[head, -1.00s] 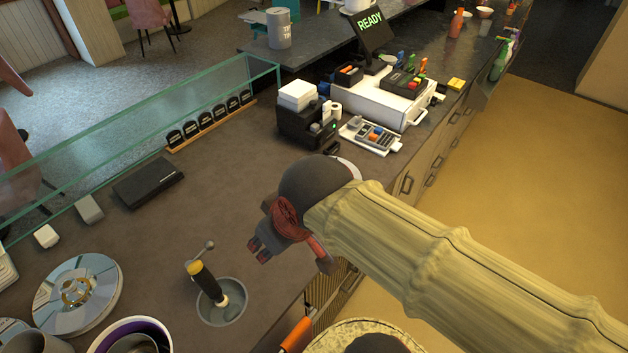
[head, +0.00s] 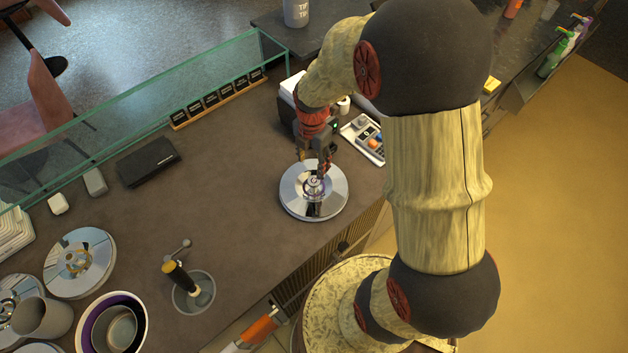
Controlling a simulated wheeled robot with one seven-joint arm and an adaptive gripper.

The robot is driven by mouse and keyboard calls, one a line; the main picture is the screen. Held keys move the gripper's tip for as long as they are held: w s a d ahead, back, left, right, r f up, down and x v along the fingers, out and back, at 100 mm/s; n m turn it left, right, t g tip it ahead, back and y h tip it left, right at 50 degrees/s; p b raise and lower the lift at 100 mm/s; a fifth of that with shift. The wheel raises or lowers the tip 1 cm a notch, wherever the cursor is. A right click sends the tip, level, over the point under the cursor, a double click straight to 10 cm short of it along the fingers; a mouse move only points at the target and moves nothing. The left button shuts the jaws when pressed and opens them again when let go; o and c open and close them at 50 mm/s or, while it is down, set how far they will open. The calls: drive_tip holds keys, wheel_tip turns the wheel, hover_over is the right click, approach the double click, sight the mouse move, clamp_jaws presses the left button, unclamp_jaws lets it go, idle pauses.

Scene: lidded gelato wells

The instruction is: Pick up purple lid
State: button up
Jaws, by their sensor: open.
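A shiny round lid (head: 313,190) with a faintly purple ring around its central knob lies on the dark counter, right of the middle of the head view. My gripper (head: 312,168) points down at this lid from its far side. Its fingers are open, close to the knob, and hold nothing. I cannot tell whether a finger touches the lid. A second shiny lid (head: 80,262) with a yellow ring lies at the left. A third lid (head: 14,300) shows partly at the left edge.
A purple-rimmed well (head: 112,325) with metal bowls is at the lower left, near a grey cup (head: 42,318). A sunken basin with a black-handled tool (head: 190,290) lies left of my base. A glass guard (head: 190,105) edges the counter. Boxes and a card reader (head: 362,135) stand behind my gripper.

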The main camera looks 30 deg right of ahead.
sight(314, 181)
drive_tip(key=shift+d+f+n+p, duration=0.2)
drive_tip(key=shift+f+n, duration=0.2)
drive_tip(key=shift+f, duration=0.2)
drive_tip(key=shift+d+f+n+p, duration=0.1)
drive_tip(key=shift+d+f+n, duration=0.1)
drive_tip(key=shift+f+n, duration=0.3)
drive_tip(key=f, duration=0.7)
drive_tip(key=shift+s+a+f, duration=0.15)
drive_tip(key=shift+a+f, duration=0.05)
drive_tip(key=shift+f, duration=0.05)
drive_tip(key=shift+c, duration=0.2)
clamp_jaws()
drive_tip(key=shift+r, duration=0.1)
